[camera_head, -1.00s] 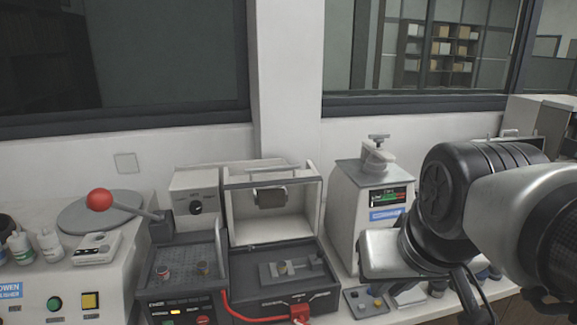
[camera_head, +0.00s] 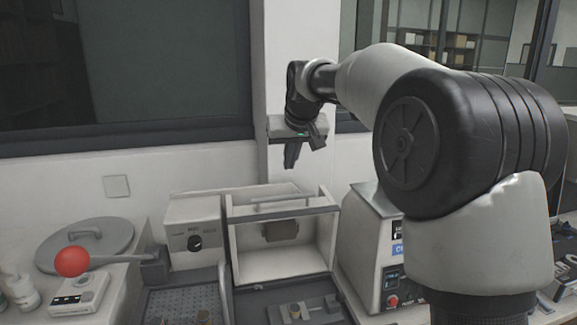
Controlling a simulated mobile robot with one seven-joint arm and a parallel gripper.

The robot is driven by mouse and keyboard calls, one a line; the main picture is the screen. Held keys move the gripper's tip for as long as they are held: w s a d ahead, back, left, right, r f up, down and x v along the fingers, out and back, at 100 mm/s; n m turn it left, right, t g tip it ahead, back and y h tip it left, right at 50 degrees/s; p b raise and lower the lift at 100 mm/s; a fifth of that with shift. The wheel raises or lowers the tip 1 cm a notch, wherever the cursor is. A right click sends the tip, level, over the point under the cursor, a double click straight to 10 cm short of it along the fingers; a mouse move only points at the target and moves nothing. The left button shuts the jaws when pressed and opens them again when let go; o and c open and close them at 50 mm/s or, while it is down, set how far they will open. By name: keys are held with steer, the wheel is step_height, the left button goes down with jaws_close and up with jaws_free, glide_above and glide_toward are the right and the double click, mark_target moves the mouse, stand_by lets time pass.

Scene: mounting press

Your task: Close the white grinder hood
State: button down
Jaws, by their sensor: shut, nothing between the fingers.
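The white grinder hood (camera_head: 332,230) is a box-like frame on the grinder in the middle of the picture. Its front is open, and a dark grinding wheel (camera_head: 281,231) shows inside. A light bar handle (camera_head: 283,200) runs across its top. My gripper (camera_head: 291,166) hangs above and behind the handle in the picture, fingers pointing down, apart from the hood. It is shut and holds nothing. How far it is from the handle in depth is hard to tell.
A control box with a black knob (camera_head: 195,243) stands left of the hood. A red ball-ended lever (camera_head: 72,262) and a round grey lid (camera_head: 84,245) are farther left. The press (camera_head: 368,240) stands close on the right, partly hidden by my arm.

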glide_above(288, 206)
steer(key=w, duration=0.3)
steer(key=f, duration=0.4)
steer(key=f+p, duration=0.1)
steer(key=f, duration=0.2)
steer(key=shift+w+a, duration=0.15)
steer(key=shift+a, duration=0.15)
steer(key=s, duration=0.3)
steer(key=shift+s+d+f, duration=0.15)
steer(key=shift+d, duration=0.2)
steer(key=shift+s+d+f, duration=0.1)
steer(key=shift+s+f, duration=0.15)
steer(key=shift+s, duration=0.05)
